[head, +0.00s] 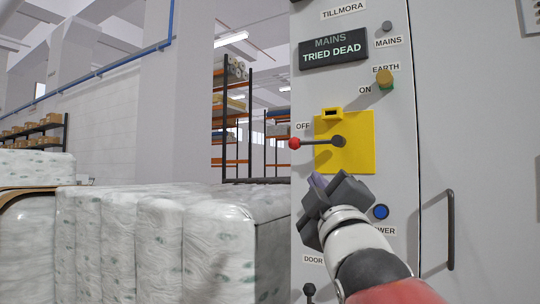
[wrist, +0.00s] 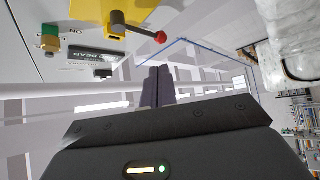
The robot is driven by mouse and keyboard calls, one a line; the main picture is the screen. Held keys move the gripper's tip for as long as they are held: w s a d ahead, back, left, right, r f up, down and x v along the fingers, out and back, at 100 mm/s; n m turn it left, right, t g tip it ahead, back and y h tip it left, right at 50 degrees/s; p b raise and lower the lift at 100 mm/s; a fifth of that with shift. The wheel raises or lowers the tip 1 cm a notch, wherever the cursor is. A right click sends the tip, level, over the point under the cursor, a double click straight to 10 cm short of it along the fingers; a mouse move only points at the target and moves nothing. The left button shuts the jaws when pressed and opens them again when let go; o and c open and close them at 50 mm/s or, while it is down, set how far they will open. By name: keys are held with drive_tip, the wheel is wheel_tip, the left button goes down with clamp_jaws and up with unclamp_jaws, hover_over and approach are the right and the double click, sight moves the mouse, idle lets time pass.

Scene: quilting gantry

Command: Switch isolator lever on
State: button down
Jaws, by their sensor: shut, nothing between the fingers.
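The isolator lever (head: 318,142) is a dark arm with a red ball at its left end, on a yellow plate (head: 360,160). In the head view it lies roughly level, pointing left beside the OFF label (head: 302,126). The ON label (head: 364,90) is above the plate. My gripper (head: 318,181) is below the lever and plate, apart from the lever. In the wrist view its fingers (wrist: 157,80) are together and empty, and the red ball (wrist: 160,37) is just beyond their tips.
The grey cabinet carries a display (head: 333,48) reading "MAINS TRIED DEAD", a brass-coloured EARTH knob (head: 384,78), a blue button (head: 380,211) and a vertical handle (head: 450,230). Wrapped white rolls (head: 200,240) stand to the left. Open air lies left of the lever.

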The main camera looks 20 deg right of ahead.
sight(296, 146)
drive_tip(key=p+x, duration=0.4)
drive_tip(key=x, duration=1)
drive_tip(key=shift+a+m, duration=0.1)
drive_tip(key=shift+m, duration=0.2)
